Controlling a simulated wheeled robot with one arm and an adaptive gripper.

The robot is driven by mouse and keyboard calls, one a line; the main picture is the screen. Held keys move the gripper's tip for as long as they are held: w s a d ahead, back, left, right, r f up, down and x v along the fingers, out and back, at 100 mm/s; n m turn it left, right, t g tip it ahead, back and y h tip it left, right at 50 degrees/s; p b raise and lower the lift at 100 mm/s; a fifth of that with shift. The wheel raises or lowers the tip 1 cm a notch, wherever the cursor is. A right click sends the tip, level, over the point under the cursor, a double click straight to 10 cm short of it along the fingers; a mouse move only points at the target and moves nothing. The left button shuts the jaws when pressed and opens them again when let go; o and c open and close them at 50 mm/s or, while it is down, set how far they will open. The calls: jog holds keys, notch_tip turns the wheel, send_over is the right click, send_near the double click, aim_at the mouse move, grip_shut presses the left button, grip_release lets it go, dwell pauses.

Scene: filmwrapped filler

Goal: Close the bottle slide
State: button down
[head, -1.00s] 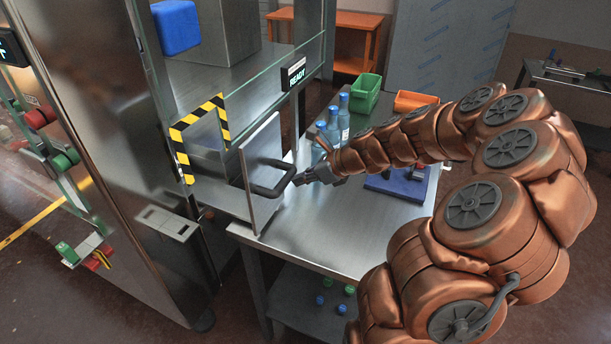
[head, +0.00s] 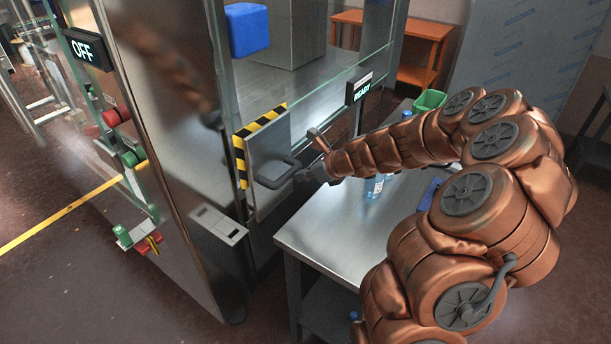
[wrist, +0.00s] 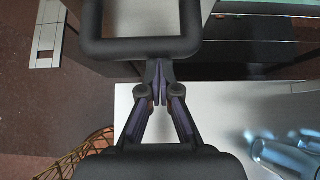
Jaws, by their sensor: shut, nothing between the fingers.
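The bottle slide is a grey metal panel (head: 268,140) with a black loop handle (head: 280,176). It stands in front of a black-and-yellow striped opening (head: 240,165) in the machine and covers most of it. The stripes show along its top and left edges. My gripper (head: 302,175) is at the handle's outer bar. In the wrist view my gripper (wrist: 160,82) has its fingers together, empty, with the tips at the bar of the handle (wrist: 140,48). The tips appear to touch the bar. Whether the panel is fully seated cannot be told.
A steel table (head: 335,235) stands right of the opening. A green bin (head: 429,100) is behind. A READY sign (head: 361,88) hangs on the machine.

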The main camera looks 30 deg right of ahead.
jog(key=shift+w+a+r, duration=0.1)
jog(key=shift+w+a, duration=0.1)
jog(key=shift+w, duration=0.1)
jog(key=shift+r, duration=0.2)
jog(key=s+d+r+b, duration=0.1)
jog(key=s+d+r, duration=0.1)
jog(key=s, duration=0.3)
jog(key=s+d+r+b, duration=0.2)
jog(key=s+d, duration=0.1)
jog(key=s, duration=0.2)
jog(key=shift+s+d+r, duration=0.25)
jog(key=shift+d+r, duration=0.05)
jog(key=shift+r, duration=0.1)
jog(key=shift+a, duration=0.1)
